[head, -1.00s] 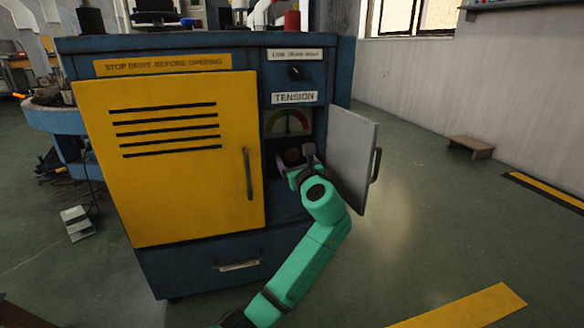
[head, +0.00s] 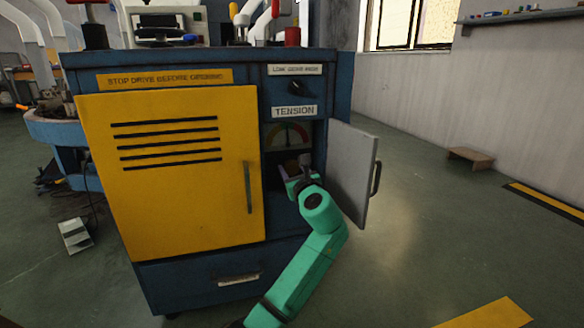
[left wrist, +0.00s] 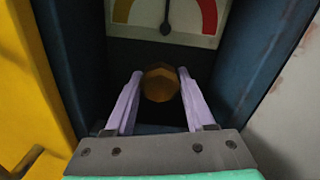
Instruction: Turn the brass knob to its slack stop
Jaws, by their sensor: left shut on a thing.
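The brass knob (left wrist: 161,84) sits inside the open tension compartment, just below the gauge (left wrist: 165,20). My left gripper (left wrist: 158,88) reaches into the compartment, its two pale fingers on either side of the knob and shut on it. In the head view the gripper (head: 298,170) covers most of the knob. The gauge (head: 287,136) has a yellow, green and red band; in the head view its needle points roughly straight up. The wrist view cuts off the top of the dial. My right gripper is in neither view.
The grey compartment door (head: 350,175) stands open right of my left arm. The yellow cover (head: 180,185) is closed on the left. A black switch (head: 299,88) sits above the TENSION label (head: 294,111). The floor at the right is mostly clear, with a small wooden stool (head: 470,157).

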